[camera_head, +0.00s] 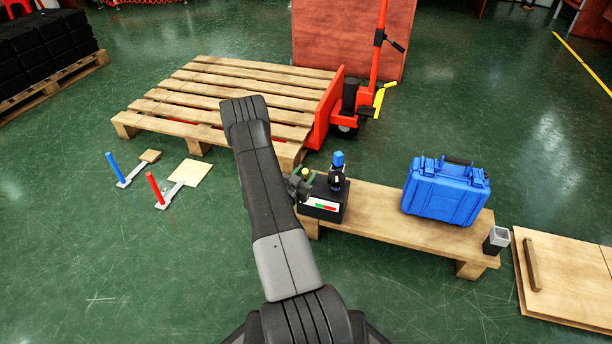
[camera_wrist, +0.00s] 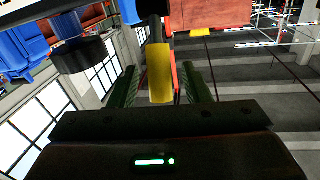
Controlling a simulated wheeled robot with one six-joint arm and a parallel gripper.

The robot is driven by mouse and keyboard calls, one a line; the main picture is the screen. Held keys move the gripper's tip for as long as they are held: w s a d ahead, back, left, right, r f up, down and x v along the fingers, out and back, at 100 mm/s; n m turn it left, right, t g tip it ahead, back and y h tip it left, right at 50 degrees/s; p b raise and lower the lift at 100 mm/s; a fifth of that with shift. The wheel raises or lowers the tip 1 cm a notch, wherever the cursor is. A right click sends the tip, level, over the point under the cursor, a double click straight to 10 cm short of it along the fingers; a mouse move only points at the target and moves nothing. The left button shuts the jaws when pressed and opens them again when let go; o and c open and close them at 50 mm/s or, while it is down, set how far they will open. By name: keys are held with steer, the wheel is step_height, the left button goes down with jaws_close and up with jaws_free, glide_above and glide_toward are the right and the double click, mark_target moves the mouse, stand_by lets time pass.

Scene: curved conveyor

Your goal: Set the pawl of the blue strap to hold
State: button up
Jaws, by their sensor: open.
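A small black box (camera_head: 322,206) with a white, green and red label stands on the left end of the wooden bench. On it is a dark post with a blue top (camera_head: 338,159). A yellow-ended piece (camera_head: 305,172) shows beside the post. My gripper (camera_head: 301,183) is at the box's left side, partly hidden by my arm. In the wrist view its green fingers (camera_wrist: 161,88) are open, one on each side of the yellow piece (camera_wrist: 159,70), with gaps between. The blue-topped part (camera_wrist: 72,25) shows at upper left there. I cannot make out a blue strap or the pawl's position.
A pallet (camera_head: 220,95) with a red pallet jack (camera_head: 350,105) stands behind. Blue (camera_head: 115,168) and red (camera_head: 155,187) handled pieces lie on the floor at left.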

steer(key=shift+w+d, duration=0.15)
steer(key=shift+w, duration=0.1)
jaws_close()
